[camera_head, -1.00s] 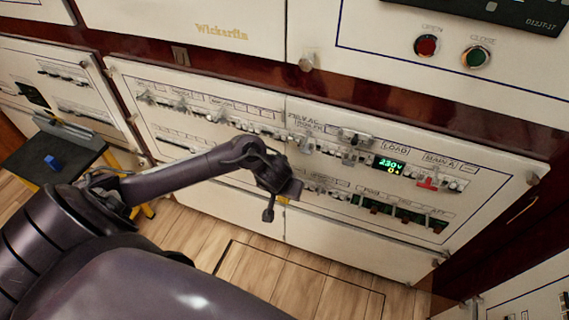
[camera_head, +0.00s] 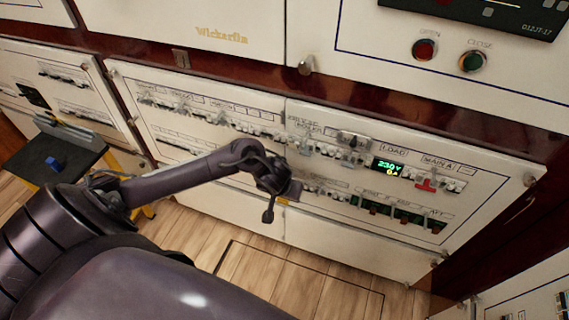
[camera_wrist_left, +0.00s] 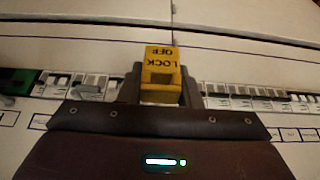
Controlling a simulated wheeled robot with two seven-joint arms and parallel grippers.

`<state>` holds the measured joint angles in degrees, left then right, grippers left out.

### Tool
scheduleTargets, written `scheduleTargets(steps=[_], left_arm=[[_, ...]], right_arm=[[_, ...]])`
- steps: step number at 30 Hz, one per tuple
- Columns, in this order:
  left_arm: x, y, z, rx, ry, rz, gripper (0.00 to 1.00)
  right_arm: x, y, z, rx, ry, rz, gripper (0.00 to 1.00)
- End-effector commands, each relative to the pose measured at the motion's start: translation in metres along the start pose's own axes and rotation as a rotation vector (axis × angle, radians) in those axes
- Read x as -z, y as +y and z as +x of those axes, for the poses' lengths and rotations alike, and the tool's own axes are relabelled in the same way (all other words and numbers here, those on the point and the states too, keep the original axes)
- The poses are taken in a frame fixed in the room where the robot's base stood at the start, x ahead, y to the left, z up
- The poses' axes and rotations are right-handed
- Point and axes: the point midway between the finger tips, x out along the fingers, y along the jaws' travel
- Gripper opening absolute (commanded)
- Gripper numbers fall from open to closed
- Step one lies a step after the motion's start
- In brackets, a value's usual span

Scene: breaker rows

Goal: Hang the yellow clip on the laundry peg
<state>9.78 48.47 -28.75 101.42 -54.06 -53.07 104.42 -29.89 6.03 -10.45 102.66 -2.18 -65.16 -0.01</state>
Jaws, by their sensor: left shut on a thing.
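The yellow clip (camera_wrist_left: 162,60) is marked "LOCK OFF" and the writing appears upside down in the left wrist view. My left gripper (camera_wrist_left: 160,88) is shut on it, with one dark finger on each side. In the head view my left gripper (camera_head: 284,192) is in front of the lower part of the breaker panel, and only a small yellow spot of the clip (camera_head: 283,201) shows. I cannot pick out the laundry peg; the small labels are not readable. My right gripper is not in view.
The white breaker panel (camera_head: 330,232) carries several rows of switches, a green-lit display (camera_head: 387,167) and a red switch (camera_head: 427,184). The wooden floor below is clear.

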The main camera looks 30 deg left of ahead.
Motion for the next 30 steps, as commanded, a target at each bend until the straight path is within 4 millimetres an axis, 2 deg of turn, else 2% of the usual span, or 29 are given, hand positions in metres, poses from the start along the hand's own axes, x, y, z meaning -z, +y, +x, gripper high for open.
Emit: scheduleTargets(steps=[15,30], left_arm=[[0.0002,0.0005,-0.0015,-0.001,-0.001,0.000,0.09],[0.0002,0.0002,-0.0004,0.000,0.000,0.000,0.09]], right_arm=[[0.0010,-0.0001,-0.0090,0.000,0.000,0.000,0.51],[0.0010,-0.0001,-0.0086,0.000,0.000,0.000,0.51]])
